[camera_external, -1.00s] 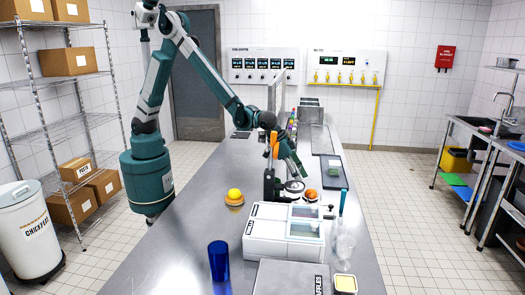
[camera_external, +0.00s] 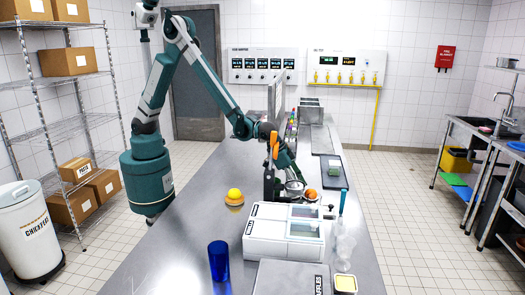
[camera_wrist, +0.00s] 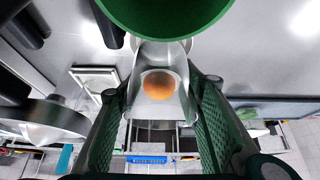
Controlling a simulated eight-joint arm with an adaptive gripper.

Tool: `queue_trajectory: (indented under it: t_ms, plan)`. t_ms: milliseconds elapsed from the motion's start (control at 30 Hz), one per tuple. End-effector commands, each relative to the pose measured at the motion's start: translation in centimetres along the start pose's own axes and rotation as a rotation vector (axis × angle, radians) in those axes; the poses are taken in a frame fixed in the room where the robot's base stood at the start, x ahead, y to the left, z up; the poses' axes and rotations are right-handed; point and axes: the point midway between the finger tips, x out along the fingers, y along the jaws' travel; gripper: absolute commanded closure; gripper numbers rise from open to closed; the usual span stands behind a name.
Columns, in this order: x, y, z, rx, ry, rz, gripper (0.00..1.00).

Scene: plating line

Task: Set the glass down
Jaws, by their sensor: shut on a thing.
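My gripper (camera_wrist: 155,95) is shut on a pale, see-through glass (camera_wrist: 147,56), whose outline is hard to make out. An orange round thing (camera_wrist: 158,86) shows at the middle of the wrist view, between my fingers; I cannot tell whether it is inside the glass or behind it. In the external view my gripper (camera_external: 292,178) is low over the far side of the counter, behind the white machine. The held glass is too small to make out there, and whether it touches the counter cannot be told.
A white machine (camera_external: 268,236) stands in front of my gripper. An orange ball (camera_external: 310,195) is just right of it. A yellow ball (camera_external: 235,194) sits to the left, and a blue glass (camera_external: 218,262) stands nearer on the counter (camera_external: 180,240). The counter's left part is mostly clear.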

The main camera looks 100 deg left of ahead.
Motion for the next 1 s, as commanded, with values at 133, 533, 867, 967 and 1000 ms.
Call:
queue_trajectory:
  t_ms: [133,533,867,967,1000]
  plan:
    - [0.02,-0.01,0.01,0.000,0.000,0.000,0.79]
    - [0.29,0.00,0.16,0.000,0.000,0.000,0.51]
    - [0.27,0.00,0.15,0.000,0.000,0.000,0.49]
    - [0.18,0.00,0.10,0.000,0.000,0.000,0.49]
    - [0.11,0.00,0.06,0.000,0.000,0.000,0.49]
